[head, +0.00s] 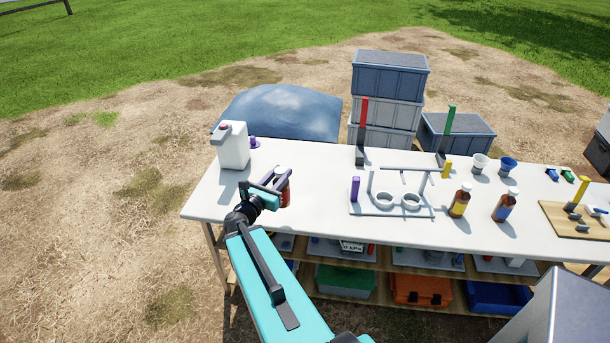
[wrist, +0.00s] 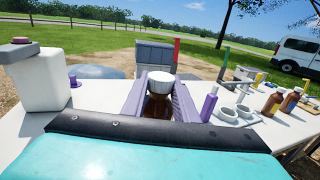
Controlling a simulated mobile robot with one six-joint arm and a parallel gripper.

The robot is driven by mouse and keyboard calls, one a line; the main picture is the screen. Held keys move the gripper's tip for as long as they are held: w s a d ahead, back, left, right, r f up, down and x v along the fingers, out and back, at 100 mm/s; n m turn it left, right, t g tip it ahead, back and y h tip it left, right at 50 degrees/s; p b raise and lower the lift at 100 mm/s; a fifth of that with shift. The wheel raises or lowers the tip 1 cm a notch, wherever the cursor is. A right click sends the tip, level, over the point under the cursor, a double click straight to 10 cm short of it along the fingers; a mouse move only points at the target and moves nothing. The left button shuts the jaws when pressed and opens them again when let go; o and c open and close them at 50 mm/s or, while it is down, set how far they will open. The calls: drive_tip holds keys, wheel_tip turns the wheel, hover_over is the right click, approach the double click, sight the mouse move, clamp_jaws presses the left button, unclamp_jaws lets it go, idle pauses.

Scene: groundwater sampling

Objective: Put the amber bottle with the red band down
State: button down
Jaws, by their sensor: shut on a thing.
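The amber bottle with the red band (head: 285,190) is between the jaws of my gripper (head: 267,187) near the left end of the white table. In the wrist view, the bottle's white cap (wrist: 161,82) and brown body show between the two purple-grey fingers (wrist: 158,100). My gripper is shut on it, and the bottle looks upright. Its lower part is partly hidden by my gripper, so I cannot tell whether its base touches the table.
A white jug (head: 233,148) stands left of my gripper. A purple bottle (head: 354,189) and a rack with two rings (head: 390,212) are to the right. Amber bottles with yellow (head: 459,203) and blue (head: 504,207) bands stand further right. Bare white tabletop (head: 315,190) lies between.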

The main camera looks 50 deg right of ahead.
drive_tip(key=w+a+n+t+b, duration=0.15)
drive_tip(key=w+a, duration=0.25)
drive_tip(key=a, duration=0.4)
drive_tip(key=w+a+n+t+y, duration=0.1)
drive_tip(key=w+a+t, duration=0.1)
drive_tip(key=w+a, duration=0.45)
drive_tip(key=w+a+n+t+b, duration=0.1)
drive_tip(key=w+a, duration=0.2)
drive_tip(key=a, duration=0.6)
drive_tip(key=w+a+n+t+y+b, duration=0.1)
drive_tip(key=w+a+n+t+y, duration=0.1)
drive_tip(key=a, duration=2.2)
drive_tip(key=shift+a+r+t+y+b, duration=0.15)
drive_tip(key=shift+a+t+y+b, duration=0.15)
drive_tip(key=shift+t, duration=0.55)
drive_tip(key=shift+a+n, duration=0.1)
drive_tip(key=shift+n, duration=0.15)
